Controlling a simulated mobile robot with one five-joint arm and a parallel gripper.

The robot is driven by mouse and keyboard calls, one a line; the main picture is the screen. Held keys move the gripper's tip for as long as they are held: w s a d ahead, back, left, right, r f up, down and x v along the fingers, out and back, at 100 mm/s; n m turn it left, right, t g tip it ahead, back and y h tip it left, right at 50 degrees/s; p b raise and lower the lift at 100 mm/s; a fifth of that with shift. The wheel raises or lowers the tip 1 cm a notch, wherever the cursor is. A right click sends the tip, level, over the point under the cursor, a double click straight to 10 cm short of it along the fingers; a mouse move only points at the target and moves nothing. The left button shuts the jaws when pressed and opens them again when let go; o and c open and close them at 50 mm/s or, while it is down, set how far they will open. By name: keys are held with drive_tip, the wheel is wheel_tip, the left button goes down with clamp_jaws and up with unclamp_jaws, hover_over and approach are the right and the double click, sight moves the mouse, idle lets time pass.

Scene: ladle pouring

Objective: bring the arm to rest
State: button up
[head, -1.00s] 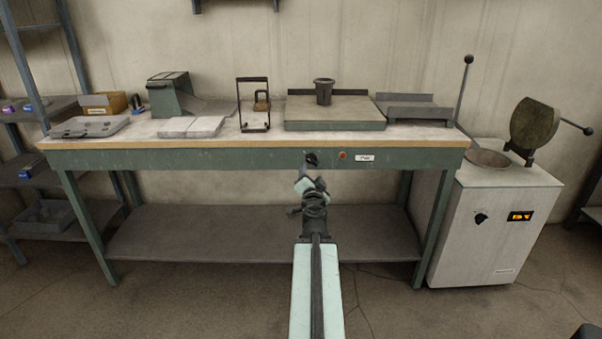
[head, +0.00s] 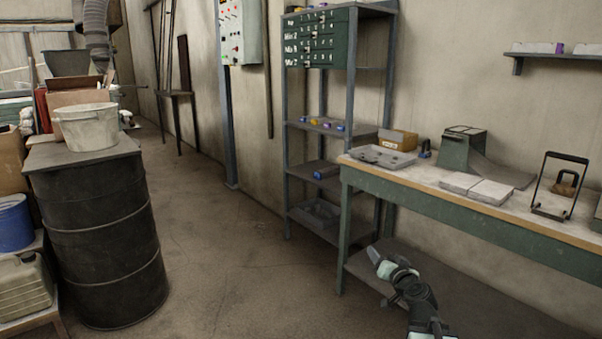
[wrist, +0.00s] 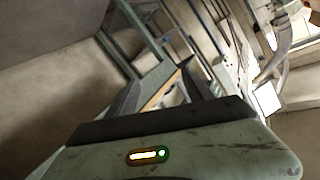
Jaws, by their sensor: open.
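My gripper (head: 380,262) is at the lower right of the head view, in front of the workbench's left end and below its top (head: 428,176). In the wrist view my gripper (wrist: 160,76) has two dark fingers standing apart, with nothing between them. No ladle is seen in the gripper. The arm is bent and reaches up from the bottom edge of the head view.
A black drum (head: 95,235) bearing a pale bucket (head: 87,127) stands at the left. A grey shelf rack (head: 350,95) stands behind the workbench's left end. The floor (head: 225,260) between drum and bench is clear.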

drive_tip(key=s+a+f+n+g+y, duration=0.1)
drive_tip(key=a+f+n+g+y, duration=0.15)
drive_tip(key=a, duration=0.45)
drive_tip(key=s+a+f+n+g+y, duration=0.15)
drive_tip(key=a+f, duration=0.25)
drive_tip(key=a, duration=0.4)
drive_tip(key=s+a+f+n+g, duration=0.3)
drive_tip(key=s+a+f+g, duration=0.2)
drive_tip(key=s+a+f, duration=0.15)
drive_tip(key=s+d+f+m+g+h, duration=0.3)
drive_tip(key=s+d+f+g+h, duration=0.3)
drive_tip(key=s+d, duration=0.45)
wheel_tip(320, 180, up, 32)
drive_tip(key=s+a+p, duration=0.1)
drive_tip(key=a+p, duration=0.1)
drive_tip(key=p, duration=3)
drive_tip(key=shift+s+a+g+y, duration=0.15)
drive_tip(key=shift+s+g+y, duration=0.25)
drive_tip(key=shift+f, duration=0.15)
drive_tip(key=c, duration=0.4)
drive_tip(key=shift+c, duration=0.6)
